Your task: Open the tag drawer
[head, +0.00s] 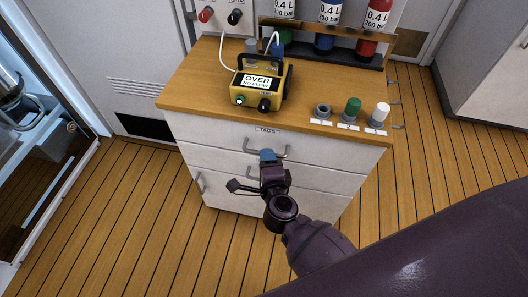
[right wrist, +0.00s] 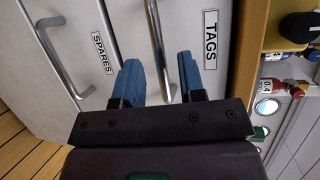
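The tag drawer is the top drawer of the white cabinet, under a TAGS label (head: 267,131); the label also shows in the right wrist view (right wrist: 210,39). The drawer looks shut. Its metal bar handle (head: 284,150) is partly hidden by my right gripper in the head view. My right gripper (head: 267,155) has blue fingers and is at the front of this handle. In the right wrist view the fingers are apart, with the handle (right wrist: 158,40) showing between them. Contact cannot be told. My left gripper is not in view.
A SPARES drawer (right wrist: 102,54) with its own handle (right wrist: 58,62) lies below. On the wooden top (head: 205,75) stand a yellow device (head: 261,82), several small coloured items near the front edge and a bottle rack (head: 340,40). Floor is clear around the cabinet.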

